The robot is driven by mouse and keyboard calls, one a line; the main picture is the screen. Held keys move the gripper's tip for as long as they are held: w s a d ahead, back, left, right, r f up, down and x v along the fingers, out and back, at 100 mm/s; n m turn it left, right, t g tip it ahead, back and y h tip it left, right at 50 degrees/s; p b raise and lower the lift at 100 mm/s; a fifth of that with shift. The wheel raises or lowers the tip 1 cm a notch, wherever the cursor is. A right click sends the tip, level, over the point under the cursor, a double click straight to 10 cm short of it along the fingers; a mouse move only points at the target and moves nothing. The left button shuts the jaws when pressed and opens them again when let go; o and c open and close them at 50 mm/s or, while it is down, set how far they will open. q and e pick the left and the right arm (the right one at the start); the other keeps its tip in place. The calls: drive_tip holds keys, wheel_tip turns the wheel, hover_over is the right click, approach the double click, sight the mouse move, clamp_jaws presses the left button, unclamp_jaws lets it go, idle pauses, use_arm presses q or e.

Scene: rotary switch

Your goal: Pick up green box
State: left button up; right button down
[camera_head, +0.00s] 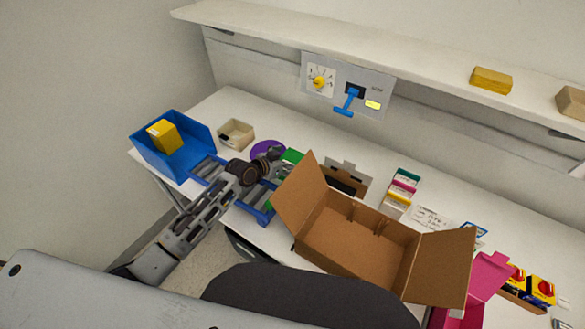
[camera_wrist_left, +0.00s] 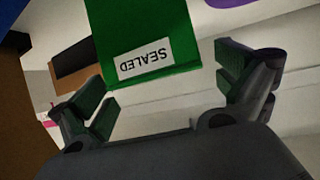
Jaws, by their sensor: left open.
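The green box (camera_head: 294,156) stands on the table behind the open cardboard box, and is partly hidden by my left gripper in the head view. My left gripper (camera_head: 280,168) is at its near left side. In the left wrist view the green box (camera_wrist_left: 155,32) carries a white label reading SEALED. There the fingers of my left gripper (camera_wrist_left: 165,82) are spread wide, one towards each side of the box, with nothing held between them. My right gripper is not in view.
An open cardboard box (camera_head: 350,240) stands close to the right of the gripper. A purple disc (camera_head: 262,148) lies just behind it. A blue bin (camera_head: 147,147) with a yellow box (camera_head: 164,136) and a beige tray (camera_head: 236,133) are to the left. A shelf (camera_head: 400,48) runs above.

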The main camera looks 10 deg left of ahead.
use_arm(q)
drive_tip(key=shift+c, duration=0.3)
drive_tip(key=c, duration=1.4)
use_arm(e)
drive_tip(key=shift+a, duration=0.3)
use_arm(q)
drive_tip(key=shift+r, duration=0.15)
wheel_tip(320, 180, up, 10)
drive_tip(key=shift+f+b, duration=0.1)
drive_tip(key=shift+b, duration=0.25)
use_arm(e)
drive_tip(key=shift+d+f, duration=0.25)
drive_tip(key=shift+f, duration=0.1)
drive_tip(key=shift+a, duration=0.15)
